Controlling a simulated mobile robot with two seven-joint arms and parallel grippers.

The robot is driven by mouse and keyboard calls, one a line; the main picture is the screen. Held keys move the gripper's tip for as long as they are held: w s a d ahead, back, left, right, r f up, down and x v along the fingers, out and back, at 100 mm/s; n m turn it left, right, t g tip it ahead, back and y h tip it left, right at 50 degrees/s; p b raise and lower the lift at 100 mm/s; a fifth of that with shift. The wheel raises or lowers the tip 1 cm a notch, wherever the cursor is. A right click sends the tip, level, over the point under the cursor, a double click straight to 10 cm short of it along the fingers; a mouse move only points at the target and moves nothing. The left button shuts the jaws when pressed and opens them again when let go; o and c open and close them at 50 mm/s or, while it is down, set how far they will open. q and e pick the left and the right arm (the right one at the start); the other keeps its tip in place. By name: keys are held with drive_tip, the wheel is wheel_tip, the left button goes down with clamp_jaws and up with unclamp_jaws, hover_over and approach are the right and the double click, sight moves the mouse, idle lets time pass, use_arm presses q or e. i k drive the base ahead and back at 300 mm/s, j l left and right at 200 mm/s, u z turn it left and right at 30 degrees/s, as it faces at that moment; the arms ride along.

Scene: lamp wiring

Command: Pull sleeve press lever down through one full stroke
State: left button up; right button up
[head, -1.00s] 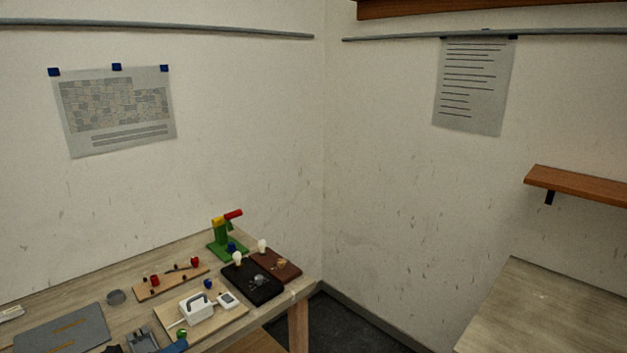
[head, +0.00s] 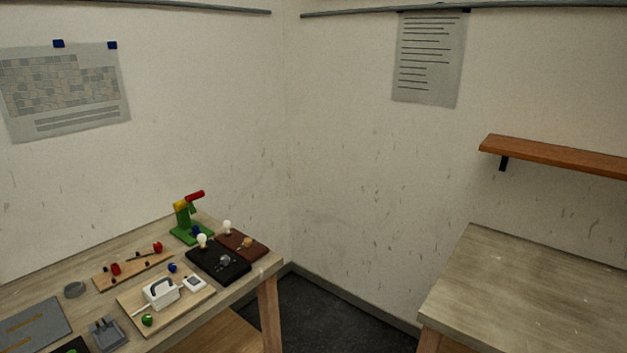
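The sleeve press (head: 184,221) is a green stand on a green base near the back corner of the left table. Its lever (head: 194,196) has a red grip and a yellow part at the pivot, and it points up and to the right. A small blue piece sits low on the press. Neither of my grippers shows in the head view.
The left table (head: 50,278) holds a black board (head: 219,267) and a brown board (head: 250,248) with bulbs, a wooden board (head: 134,269) with red parts, and a white handled device (head: 161,292). A bare table (head: 530,290) stands at right under a shelf (head: 555,155). Dark floor (head: 315,315) lies between the tables.

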sight(180, 205)
drive_tip(key=i+j+u, duration=0.5)
drive_tip(key=u, duration=0.2)
drive_tip(key=i+l+z, duration=0.15)
drive_tip(key=l, duration=0.15)
drive_tip(key=i+l+z, duration=0.15)
drive_tip(key=l, duration=0.15)
